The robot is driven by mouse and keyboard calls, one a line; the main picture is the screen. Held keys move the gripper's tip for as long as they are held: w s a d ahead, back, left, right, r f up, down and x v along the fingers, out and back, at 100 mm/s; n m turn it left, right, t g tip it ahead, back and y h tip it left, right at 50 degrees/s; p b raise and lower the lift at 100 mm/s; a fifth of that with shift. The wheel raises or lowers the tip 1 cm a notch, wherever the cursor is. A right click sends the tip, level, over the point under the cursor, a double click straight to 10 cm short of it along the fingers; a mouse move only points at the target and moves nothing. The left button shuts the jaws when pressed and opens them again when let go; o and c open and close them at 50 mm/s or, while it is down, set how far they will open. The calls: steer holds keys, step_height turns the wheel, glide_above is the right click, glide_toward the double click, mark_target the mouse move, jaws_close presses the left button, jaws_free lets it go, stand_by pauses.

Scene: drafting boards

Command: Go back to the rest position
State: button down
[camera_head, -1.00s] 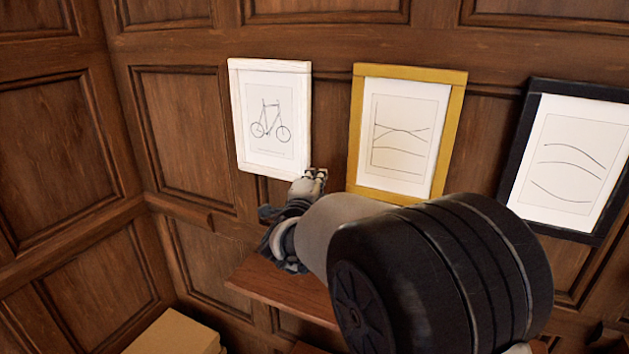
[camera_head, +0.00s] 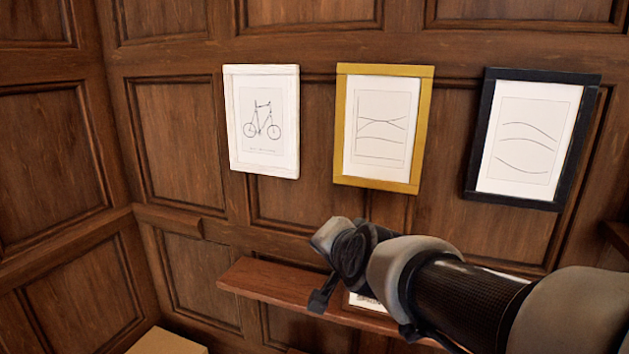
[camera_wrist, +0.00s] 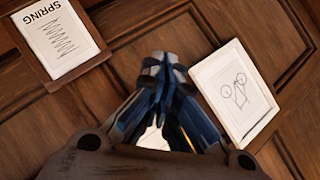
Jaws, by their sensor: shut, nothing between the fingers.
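My gripper (camera_wrist: 163,65) is shut and empty in the wrist view, its fingertips together in front of the wood-panelled wall. In the head view my arm reaches in from the lower right, and its end (camera_head: 338,240) is above the shelf and below the pictures; the fingers cannot be made out clearly there. A white-framed bicycle drawing (camera_head: 262,122) hangs at the left, and it also shows upside down at the right of the wrist view (camera_wrist: 238,92). My gripper appears apart from the frames.
A yellow-framed line drawing (camera_head: 380,125) and a black-framed one (camera_head: 530,138) hang to the right. A wooden shelf (camera_head: 262,284) runs below, with a partly hidden white sheet (camera_head: 364,302). A box (camera_head: 168,343) stands lower left. A "SPRING" poster (camera_wrist: 60,38) shows in the wrist view.

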steer(key=s+d+f+n+g+h+b, duration=0.1)
steer(key=s+d+f, duration=0.3)
steer(key=s, duration=0.6)
steer(key=s+d+f+n+g+h+b, duration=0.1)
steer(key=s+d+f+n+g, duration=0.3)
steer(key=s+f, duration=0.4)
steer(key=s+d+f+n+g+h+b, duration=0.1)
steer(key=s+d+f, duration=0.3)
steer(key=s, duration=0.7)
steer(key=shift+s+d+f+n+g+b, duration=0.15)
steer(key=shift+s+f+n+g+b, duration=0.35)
steer(key=shift+f+n+g, duration=0.4)
steer(key=shift+w, duration=0.15)
